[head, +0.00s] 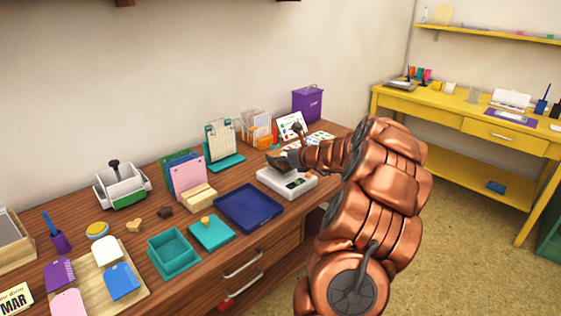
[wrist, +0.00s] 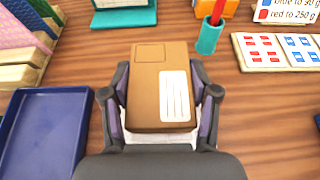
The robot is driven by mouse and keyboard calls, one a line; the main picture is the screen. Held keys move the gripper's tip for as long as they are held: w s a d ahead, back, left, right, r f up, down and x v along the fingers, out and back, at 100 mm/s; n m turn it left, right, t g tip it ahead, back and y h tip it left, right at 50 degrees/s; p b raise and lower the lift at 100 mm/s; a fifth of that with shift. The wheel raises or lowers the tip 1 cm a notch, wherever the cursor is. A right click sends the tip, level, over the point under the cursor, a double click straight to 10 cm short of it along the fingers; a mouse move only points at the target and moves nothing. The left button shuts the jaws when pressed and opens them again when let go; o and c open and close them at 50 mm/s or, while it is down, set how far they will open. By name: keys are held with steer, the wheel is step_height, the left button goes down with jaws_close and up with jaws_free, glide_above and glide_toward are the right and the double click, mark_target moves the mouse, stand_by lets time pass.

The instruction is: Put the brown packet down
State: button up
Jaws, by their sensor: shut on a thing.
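The brown packet (wrist: 146,88) is a flat brown box with a white lined label and an outlined square on its top face. My gripper (wrist: 164,98) is shut on it, with one dark finger at each side in the wrist view. A white scale (head: 290,184) stands on the wooden desk, and part of it shows just beneath the packet. In the head view my gripper (head: 284,160) is over the scale, and the packet is small and dark there. I cannot tell whether the packet touches the scale.
A blue tray (head: 249,207) lies left of the scale. Behind are a teal clipboard stand (head: 222,146), an orange-and-clear file holder (head: 258,128) and a purple bin (head: 307,104). A teal cup (wrist: 208,38) with a red pen and a stamp sheet (wrist: 278,53) are near the packet.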

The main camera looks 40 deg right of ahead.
steer(key=shift+f, duration=0.35)
steer(key=shift+f, duration=0.1)
steer(key=o, duration=1.3)
